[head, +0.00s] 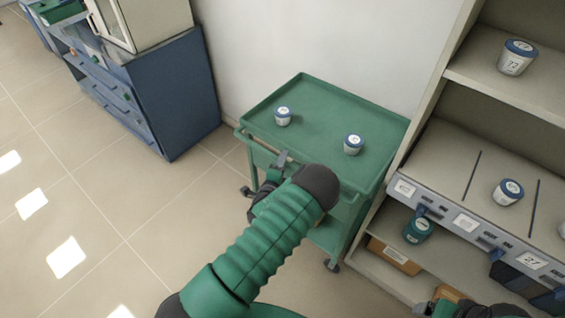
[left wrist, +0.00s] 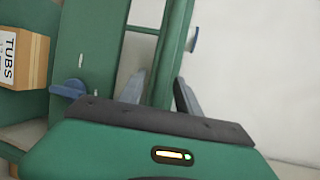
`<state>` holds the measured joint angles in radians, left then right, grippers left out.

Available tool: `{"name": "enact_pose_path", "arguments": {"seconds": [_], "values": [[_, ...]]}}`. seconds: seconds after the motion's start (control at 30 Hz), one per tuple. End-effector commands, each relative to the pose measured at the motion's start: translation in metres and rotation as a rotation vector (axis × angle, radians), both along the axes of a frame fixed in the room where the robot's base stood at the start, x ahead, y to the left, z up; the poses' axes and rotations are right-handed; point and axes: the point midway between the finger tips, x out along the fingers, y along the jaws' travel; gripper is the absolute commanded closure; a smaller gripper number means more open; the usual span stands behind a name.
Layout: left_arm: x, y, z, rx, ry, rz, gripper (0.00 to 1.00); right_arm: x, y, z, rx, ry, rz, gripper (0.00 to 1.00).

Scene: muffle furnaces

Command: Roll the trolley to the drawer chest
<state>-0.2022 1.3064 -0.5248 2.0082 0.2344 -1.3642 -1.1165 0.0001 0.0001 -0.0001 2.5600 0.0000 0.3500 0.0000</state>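My left gripper (head: 283,160) is at the trolley's front handle (head: 262,143), partly hidden by my forearm. In the left wrist view its two grey fingers (left wrist: 160,92) flank a green bar (left wrist: 168,55); whether they press on it is unclear. My right gripper is only partly visible at the lower right edge.
A shelf unit (head: 445,190) with tubs and labelled bins stands close to the trolley's right. A carton marked TUBS (left wrist: 22,62) shows in the left wrist view. The tiled floor (head: 110,200) in front of the chest and left of the trolley is clear.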

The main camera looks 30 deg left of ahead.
Motion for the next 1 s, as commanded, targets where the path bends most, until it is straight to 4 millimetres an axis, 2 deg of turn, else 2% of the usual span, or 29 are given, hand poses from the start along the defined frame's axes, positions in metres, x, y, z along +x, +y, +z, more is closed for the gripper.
{"name": "enact_pose_path", "arguments": {"seconds": [0.07,0.37,1.0], "values": [[-0.0002,-0.0001,-0.0001,0.000,0.000,0.000,0.62,0.0000,0.0000,0.0000,0.000,0.000,0.000,0.17],[-0.0006,-0.0001,-0.0005,0.000,0.001,0.000,1.00,0.0000,0.0000,0.0000,0.000,0.000,0.000,0.17],[-0.0016,-0.0006,-0.0027,-0.002,0.007,0.001,1.00,0.0000,0.0000,-0.0002,0.000,0.000,0.000,0.17]]}}
